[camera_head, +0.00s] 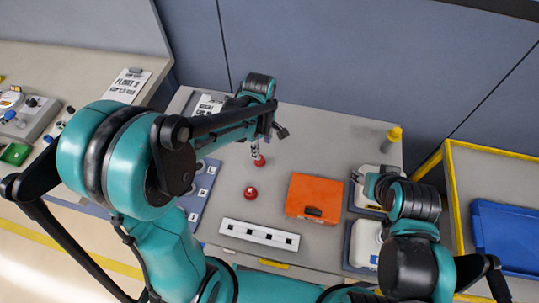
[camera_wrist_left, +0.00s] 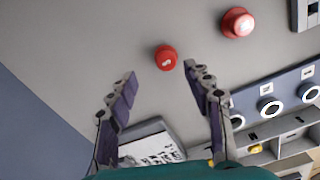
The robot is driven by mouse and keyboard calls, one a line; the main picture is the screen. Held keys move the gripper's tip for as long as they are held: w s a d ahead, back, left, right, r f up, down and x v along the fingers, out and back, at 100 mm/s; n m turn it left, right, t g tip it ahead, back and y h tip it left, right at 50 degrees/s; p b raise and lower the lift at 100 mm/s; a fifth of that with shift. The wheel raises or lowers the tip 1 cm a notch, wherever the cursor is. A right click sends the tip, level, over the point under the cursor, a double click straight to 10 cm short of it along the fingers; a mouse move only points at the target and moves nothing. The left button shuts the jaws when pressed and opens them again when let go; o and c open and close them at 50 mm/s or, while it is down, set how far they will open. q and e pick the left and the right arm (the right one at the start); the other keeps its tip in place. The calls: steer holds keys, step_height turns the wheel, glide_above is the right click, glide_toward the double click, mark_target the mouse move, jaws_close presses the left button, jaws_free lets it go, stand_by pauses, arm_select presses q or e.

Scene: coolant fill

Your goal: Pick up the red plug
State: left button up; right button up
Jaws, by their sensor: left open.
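Two small red round pieces are on the grey table. One (camera_head: 259,160) is close to my left gripper (camera_head: 266,141) in the head view, and the other (camera_head: 250,193) is nearer the front. In the left wrist view, a red disc-like plug with a white mark (camera_wrist_left: 166,57) shows just beyond the gap between my open, empty fingers (camera_wrist_left: 160,72). A larger red knob (camera_wrist_left: 237,22) shows to its right. I cannot tell for sure which is the task's plug. My right gripper is by the white containers at the right; its fingers are too unclear to judge.
An orange box (camera_head: 315,197), a white strip with black squares (camera_head: 259,235) and a blue-grey panel with round holes (camera_head: 196,204) lie around the red pieces. White containers (camera_head: 366,244) and a yellow-capped bottle (camera_head: 392,138) stand right. A yellow-framed cart holds a blue bin (camera_head: 508,237).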

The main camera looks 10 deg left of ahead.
mark_target(260, 161)
arm_select(q)
steer(key=f+b, duration=0.1)
steer(key=f, duration=0.1)
steer(key=f+b, duration=0.1)
steer(key=f, duration=0.2)
steer(key=f+b, duration=0.1)
steer(key=f, duration=0.1)
steer(key=shift+s+a+f, duration=0.35)
steer(key=shift+f, duration=0.05)
steer(key=shift+r, duration=0.1)
steer(key=c, duration=0.7)
